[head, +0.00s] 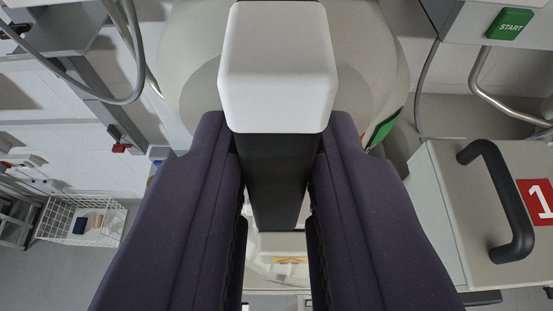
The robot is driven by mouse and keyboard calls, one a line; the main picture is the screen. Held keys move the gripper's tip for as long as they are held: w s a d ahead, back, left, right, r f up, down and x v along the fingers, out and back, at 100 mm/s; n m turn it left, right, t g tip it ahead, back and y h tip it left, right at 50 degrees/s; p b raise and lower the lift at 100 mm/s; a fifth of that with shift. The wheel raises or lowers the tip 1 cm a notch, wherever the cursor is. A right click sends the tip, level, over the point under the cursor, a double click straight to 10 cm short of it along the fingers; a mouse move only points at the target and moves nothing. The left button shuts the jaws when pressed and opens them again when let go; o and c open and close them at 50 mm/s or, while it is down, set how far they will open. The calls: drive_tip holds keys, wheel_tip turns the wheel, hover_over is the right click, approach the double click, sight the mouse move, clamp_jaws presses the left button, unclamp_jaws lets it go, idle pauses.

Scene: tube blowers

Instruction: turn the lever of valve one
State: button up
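The red label with a white 1 (538,200) is on a pale beige box at the right edge. Beside it, on the same box, is a black bow-shaped lever (505,205), well to the right of my gripper. My gripper (277,245) fills the lower middle with two thick dark purple fingers. Their inner sides stand apart and the background shows through the gap. A white block with a black part below it sits between the fingers' upper parts. The lever is in plain view and apart from the fingers.
A green START button (509,24) is on a pale panel at top right, with a metal pipe (497,99) below it. A grey hose (137,60) hangs at top left. A white wire basket (80,220) stands at lower left. Floor shows at bottom left.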

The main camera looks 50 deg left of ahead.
clamp_jaws()
drive_tip(key=m+g+y+b, duration=0.1)
drive_tip(key=m, duration=0.1)
drive_tip(key=w+m+y+b, duration=0.1)
drive_tip(key=m, duration=0.1)
drive_tip(key=d+f+m+g+y+b, duration=0.1)
drive_tip(key=m, duration=0.1)
drive_tip(key=shift+w+d+g, duration=0.1)
drive_tip(key=shift+w+g, duration=0.15)
drive_tip(key=shift+g, duration=0.05)
idle(0.5)
drive_tip(key=o, duration=0.5)
unclamp_jaws()
